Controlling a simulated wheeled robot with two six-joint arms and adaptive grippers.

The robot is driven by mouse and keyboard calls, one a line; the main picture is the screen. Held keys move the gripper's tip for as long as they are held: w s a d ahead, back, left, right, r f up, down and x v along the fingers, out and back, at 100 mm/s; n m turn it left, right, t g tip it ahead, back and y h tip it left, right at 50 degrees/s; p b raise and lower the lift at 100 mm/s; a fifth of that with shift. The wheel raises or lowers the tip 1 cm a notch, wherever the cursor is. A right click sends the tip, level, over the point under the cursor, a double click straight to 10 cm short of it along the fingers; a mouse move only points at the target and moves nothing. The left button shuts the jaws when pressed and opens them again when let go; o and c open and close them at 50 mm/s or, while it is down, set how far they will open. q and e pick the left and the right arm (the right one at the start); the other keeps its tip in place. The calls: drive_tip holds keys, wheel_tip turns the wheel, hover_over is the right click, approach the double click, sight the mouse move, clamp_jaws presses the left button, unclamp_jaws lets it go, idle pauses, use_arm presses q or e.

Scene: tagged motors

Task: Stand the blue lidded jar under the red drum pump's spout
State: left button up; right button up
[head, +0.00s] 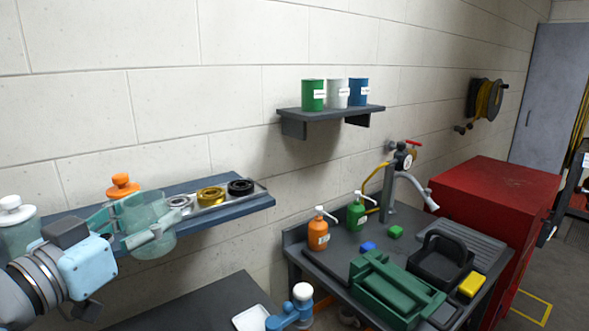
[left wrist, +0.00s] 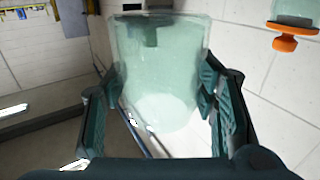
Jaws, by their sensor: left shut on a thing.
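A clear greenish glass jar (head: 158,222) is held in my left gripper (head: 142,219), in front of the wall shelf. In the left wrist view the jar (left wrist: 158,65) stands between the two dark fingers (left wrist: 163,82), one on each side. No lid can be made out on it. An orange-lidded jar (head: 122,186) stands just behind it, partly hidden; its lid also shows in the left wrist view (left wrist: 286,43). A white-lidded jar (head: 15,212) is at the far left. I cannot make out a blue lid or a red drum pump. My right gripper is out of view.
The blue shelf (head: 228,210) carries a tray (head: 262,187) with several rings. Below are a dark table (head: 200,305), a white dish (head: 251,318) and a blue device with a white top (head: 293,308). The sink bench (head: 335,276) holds bottles and a green crate (head: 385,292).

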use_arm(q)
drive_tip(key=s+d+f, duration=0.1)
drive_tip(key=s+f, duration=0.2)
drive_tip(key=f, duration=0.4)
drive_tip(key=s+d+f+m+h, duration=0.1)
drive_tip(key=s+f, duration=0.3)
drive_tip(key=f, duration=0.4)
drive_tip(key=s+d+f+g+h, duration=0.1)
drive_tip(key=s+f, duration=0.2)
drive_tip(key=f, duration=0.5)
drive_tip(key=shift+s+d+f+m, duration=0.15)
drive_tip(key=shift+s+d+m, duration=0.05)
drive_tip(key=shift+m, duration=0.2)
drive_tip(key=shift+w+a, duration=0.1)
drive_tip(key=shift+w, duration=0.05)
